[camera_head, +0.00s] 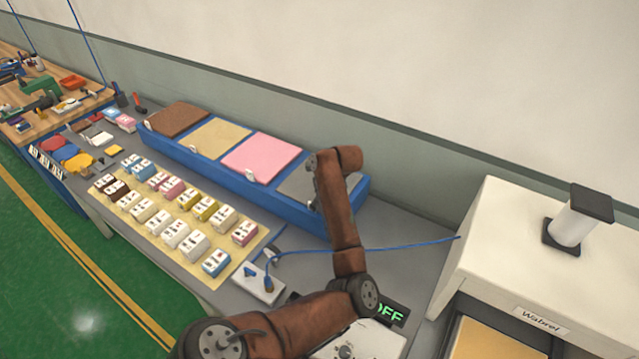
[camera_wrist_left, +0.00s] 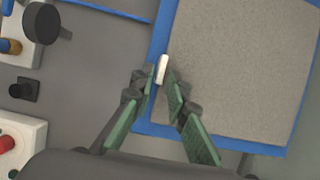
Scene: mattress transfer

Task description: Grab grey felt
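The grey felt (camera_head: 293,186) lies in the right-most section of the blue tray (camera_head: 225,177). In the head view my brown left arm partly covers it. In the left wrist view the felt (camera_wrist_left: 240,70) fills the right side, inside the blue rim. A small white tab (camera_wrist_left: 162,68) stands at its left edge. My left gripper (camera_wrist_left: 161,80) has its green fingers on either side of the tab, with a narrow gap between the fingertips. In the head view the left gripper (camera_head: 315,193) is small, over the felt's front edge. My right gripper is not in view.
Pink (camera_head: 262,157), tan (camera_head: 219,138) and brown (camera_head: 178,119) sheets lie in the other tray sections. Several small labelled blocks stand on a yellow mat (camera_head: 205,279) in front. A blue cable (camera_head: 400,246) crosses towards a white machine (camera_head: 510,250) at right.

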